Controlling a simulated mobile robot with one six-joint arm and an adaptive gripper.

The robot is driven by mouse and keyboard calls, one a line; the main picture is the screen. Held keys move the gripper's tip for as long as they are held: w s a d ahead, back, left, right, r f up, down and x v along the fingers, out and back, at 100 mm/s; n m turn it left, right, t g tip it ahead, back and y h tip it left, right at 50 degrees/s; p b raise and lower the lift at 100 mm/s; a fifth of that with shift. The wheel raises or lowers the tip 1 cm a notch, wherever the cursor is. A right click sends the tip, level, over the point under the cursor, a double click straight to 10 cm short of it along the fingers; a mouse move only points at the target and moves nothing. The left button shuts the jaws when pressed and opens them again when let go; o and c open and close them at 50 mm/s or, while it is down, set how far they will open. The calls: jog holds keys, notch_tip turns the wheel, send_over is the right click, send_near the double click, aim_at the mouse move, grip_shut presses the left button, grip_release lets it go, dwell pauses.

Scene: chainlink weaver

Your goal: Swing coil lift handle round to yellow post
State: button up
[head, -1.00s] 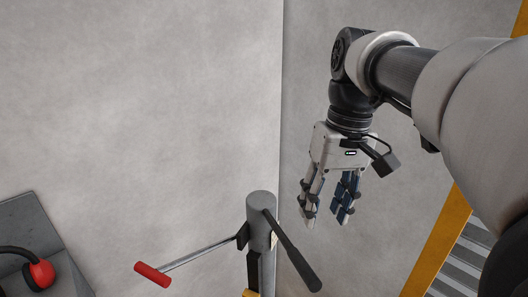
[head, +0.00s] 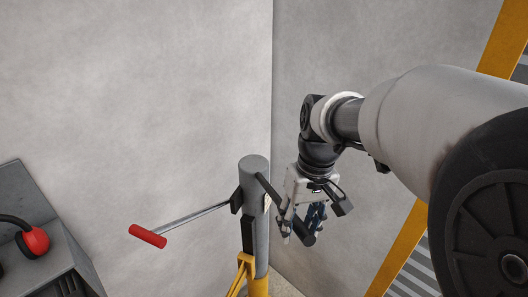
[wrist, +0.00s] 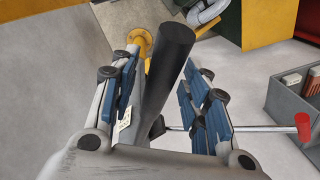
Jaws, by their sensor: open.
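A black bar handle (head: 268,189) sticks out from the top of a grey upright post (head: 255,172). A thin metal lever with a red grip (head: 147,236) points left from the same post. My gripper (head: 301,226) is at the outer end of the black handle, fingers pointing down. In the wrist view, the black handle (wrist: 172,50) lies between my two open fingers, with gaps visible on both sides. The red grip (wrist: 303,126) shows at the right of that view. Yellow parts (head: 257,286) are at the post's lower end; I cannot tell which yellow thing is the named post.
A grey bench (head: 30,195) with red ear defenders (head: 35,240) stands at the left. Concrete walls (head: 140,100) rise close behind the post. A yellow frame edge (head: 405,245) runs along the right. A grey bin (wrist: 295,100) shows in the wrist view.

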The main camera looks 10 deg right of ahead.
jog(key=shift+f, duration=0.4)
jog(key=shift+c, duration=0.3)
grip_shut()
dwell(0.3)
